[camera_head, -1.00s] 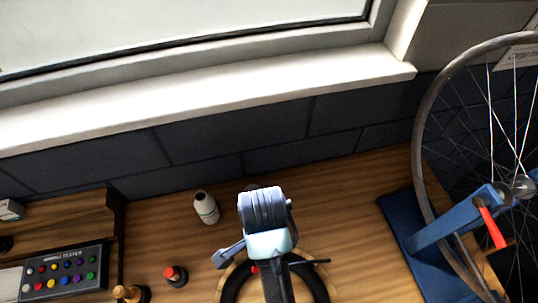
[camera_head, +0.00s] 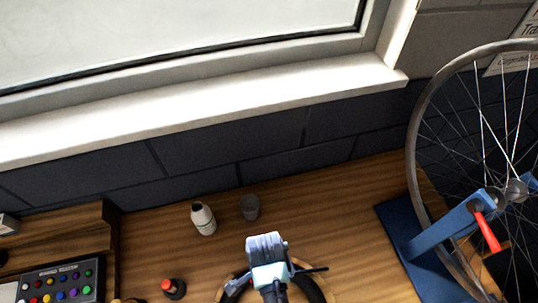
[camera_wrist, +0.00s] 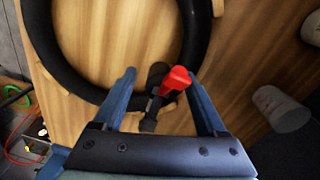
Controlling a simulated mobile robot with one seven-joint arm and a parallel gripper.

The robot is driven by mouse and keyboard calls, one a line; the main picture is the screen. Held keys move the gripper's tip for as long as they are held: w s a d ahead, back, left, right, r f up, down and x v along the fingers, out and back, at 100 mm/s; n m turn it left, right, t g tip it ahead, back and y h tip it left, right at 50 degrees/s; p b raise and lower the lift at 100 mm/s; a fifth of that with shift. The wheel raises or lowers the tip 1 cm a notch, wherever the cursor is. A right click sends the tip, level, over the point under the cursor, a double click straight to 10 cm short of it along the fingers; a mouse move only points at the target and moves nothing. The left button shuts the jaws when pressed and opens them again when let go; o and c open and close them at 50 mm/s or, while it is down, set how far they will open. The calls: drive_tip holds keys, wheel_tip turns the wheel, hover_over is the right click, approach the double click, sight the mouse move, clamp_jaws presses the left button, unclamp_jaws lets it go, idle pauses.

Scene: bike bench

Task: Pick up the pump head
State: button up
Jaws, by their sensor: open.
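The pump head, a red block with a black stem (camera_wrist: 176,78), lies in the wrist view by the inner edge of a black ring like a tube or tyre (camera_wrist: 95,88). My gripper (camera_wrist: 159,74) is open, with a blue finger on each side of the pump head in the picture. Nothing is held between the fingers. I cannot tell the remaining height gap. In the head view my wrist covers most of the pump head and part of the black ring (camera_head: 316,288).
A white bottle (camera_head: 203,218) and a grey cup (camera_head: 250,207) stand behind my wrist. A red-capped bottle (camera_head: 173,288) and a button box (camera_head: 60,283) are at left. A wheel on a blue stand (camera_head: 440,235) is at right. The wood between is clear.

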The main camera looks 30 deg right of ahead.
clamp_jaws()
idle(0.4)
